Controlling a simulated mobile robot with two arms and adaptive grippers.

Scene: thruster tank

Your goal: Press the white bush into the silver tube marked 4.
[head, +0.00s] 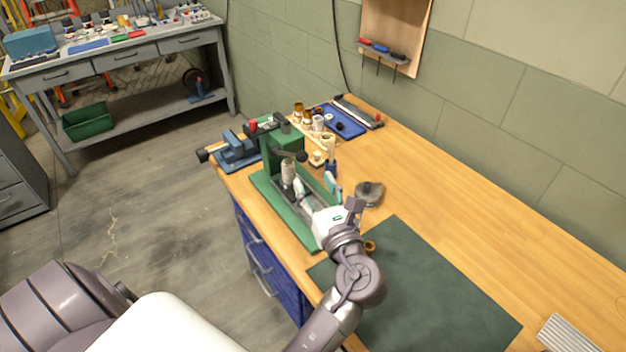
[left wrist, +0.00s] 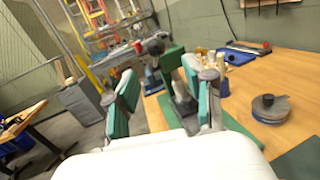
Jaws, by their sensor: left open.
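A green press (head: 281,148) stands at the near left edge of the wooden bench. A silver tube (head: 288,172) stands upright under its head. I cannot read a number on it. Small pale and brown cylinders stand on a wooden rack behind the press; a small pale one (head: 317,157) may be the white bush, but I cannot be sure. My left gripper (head: 315,185) is open, just in front of the press, its fingers pointing towards it. In the left wrist view the open gripper (left wrist: 163,90) has nothing between its pads, and the press (left wrist: 171,66) shows beyond. My right gripper is out of view.
A blue vise (head: 237,150) is left of the press. A blue tray (head: 341,122) lies at the back. A round grey object (head: 369,192) stands right of the gripper. A dark green mat (head: 425,290) lies in front, with an orange-brown ring (head: 370,247) near it.

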